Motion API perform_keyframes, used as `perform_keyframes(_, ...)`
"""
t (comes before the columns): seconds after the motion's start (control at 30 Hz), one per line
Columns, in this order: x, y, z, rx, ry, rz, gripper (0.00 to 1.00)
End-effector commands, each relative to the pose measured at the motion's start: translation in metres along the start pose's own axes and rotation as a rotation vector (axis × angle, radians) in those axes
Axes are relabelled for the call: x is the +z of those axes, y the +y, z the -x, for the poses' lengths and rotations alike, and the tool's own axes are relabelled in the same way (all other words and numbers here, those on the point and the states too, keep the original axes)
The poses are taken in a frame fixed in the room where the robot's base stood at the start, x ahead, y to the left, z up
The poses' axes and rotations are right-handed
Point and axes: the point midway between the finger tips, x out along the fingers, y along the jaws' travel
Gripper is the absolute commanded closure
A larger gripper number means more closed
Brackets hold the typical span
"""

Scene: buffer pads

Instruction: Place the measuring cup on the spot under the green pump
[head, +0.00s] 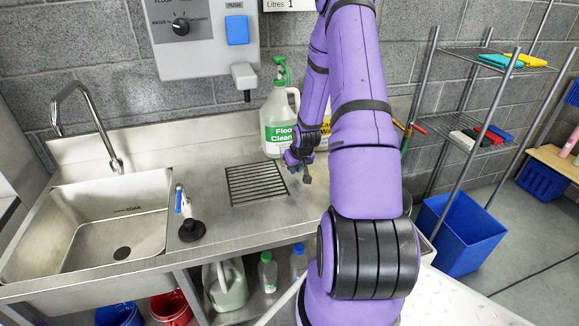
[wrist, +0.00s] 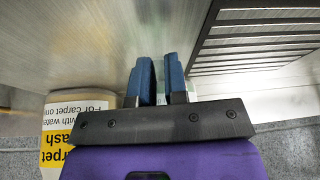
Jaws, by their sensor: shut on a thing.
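The green pump (head: 281,72) tops a white jug with a green "Floor Cleaner" label (head: 279,125), standing on the steel counter against the back wall. My gripper (head: 299,170) is low over the counter, just in front of the jug and right of the drain grate. In the wrist view, its two blue-padded fingers (wrist: 159,82) are close together with a narrow gap. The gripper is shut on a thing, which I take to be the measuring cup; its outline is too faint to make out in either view. The spot under the pump is not clearly visible.
A slotted drain grate (head: 257,184) lies left of my gripper. A yellow-labelled container (wrist: 68,130) stands close by in the wrist view. A wall dispenser (head: 245,76) hangs above.

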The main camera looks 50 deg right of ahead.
Motion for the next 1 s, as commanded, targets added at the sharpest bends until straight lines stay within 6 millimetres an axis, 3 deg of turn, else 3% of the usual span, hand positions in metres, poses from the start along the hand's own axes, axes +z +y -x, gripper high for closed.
perform_keyframes(0.3,0.001,0.000,-0.002,0.000,0.000,0.000,1.00)
perform_keyframes(0.33,0.001,0.000,-0.002,0.000,0.000,0.000,0.84)
perform_keyframes(0.43,0.001,0.000,-0.002,0.000,0.000,0.000,0.61)
perform_keyframes(0.77,0.000,0.000,0.000,0.001,0.001,0.000,0.61)
perform_keyframes(1.0,-0.001,0.001,0.024,0.002,0.002,-0.002,0.61)
